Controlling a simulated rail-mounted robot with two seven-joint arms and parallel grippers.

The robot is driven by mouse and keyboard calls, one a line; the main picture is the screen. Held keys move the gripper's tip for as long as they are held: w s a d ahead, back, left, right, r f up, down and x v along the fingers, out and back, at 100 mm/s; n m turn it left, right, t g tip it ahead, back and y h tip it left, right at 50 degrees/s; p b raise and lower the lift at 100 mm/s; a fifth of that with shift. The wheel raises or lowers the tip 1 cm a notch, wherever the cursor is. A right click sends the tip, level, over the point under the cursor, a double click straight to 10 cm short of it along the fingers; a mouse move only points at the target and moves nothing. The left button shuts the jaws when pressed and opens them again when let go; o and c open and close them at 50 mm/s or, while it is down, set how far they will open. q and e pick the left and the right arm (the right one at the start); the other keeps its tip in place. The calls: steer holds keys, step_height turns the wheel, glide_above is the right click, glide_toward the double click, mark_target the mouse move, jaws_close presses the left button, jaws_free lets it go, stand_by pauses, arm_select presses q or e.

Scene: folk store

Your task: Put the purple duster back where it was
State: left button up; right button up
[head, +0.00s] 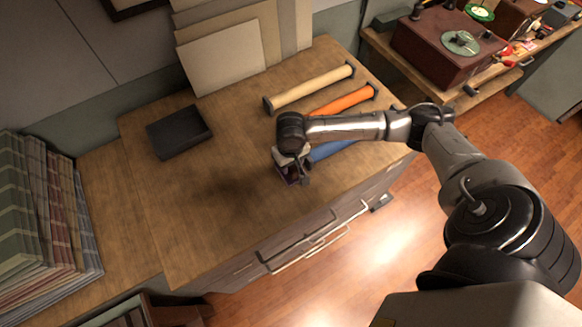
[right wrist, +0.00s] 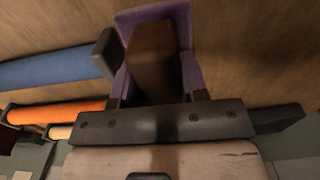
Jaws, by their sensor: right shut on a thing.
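The purple duster (head: 288,174) is at my right gripper (head: 293,168), over the front part of the wooden counter (head: 195,220) in the head view. The gripper is shut on it. In the right wrist view the purple duster (right wrist: 185,22) shows purple sides around a brown middle part. Its lower part is hidden behind a dark bar with screws. I cannot tell whether the duster touches the counter. My left gripper is not in view.
A blue roll (head: 330,151), partly under my right arm, an orange roll (head: 342,102) and a cream roll (head: 310,88) lie on the counter. A black box (head: 180,132) lies at the left. Folded cloths (head: 40,220) stand at far left. The counter's middle left is clear.

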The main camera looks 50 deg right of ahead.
steer(key=shift+f, duration=1.7)
steer(key=o, duration=0.8)
steer(key=shift+f, duration=0.1)
steer(key=shift+o, duration=0.2)
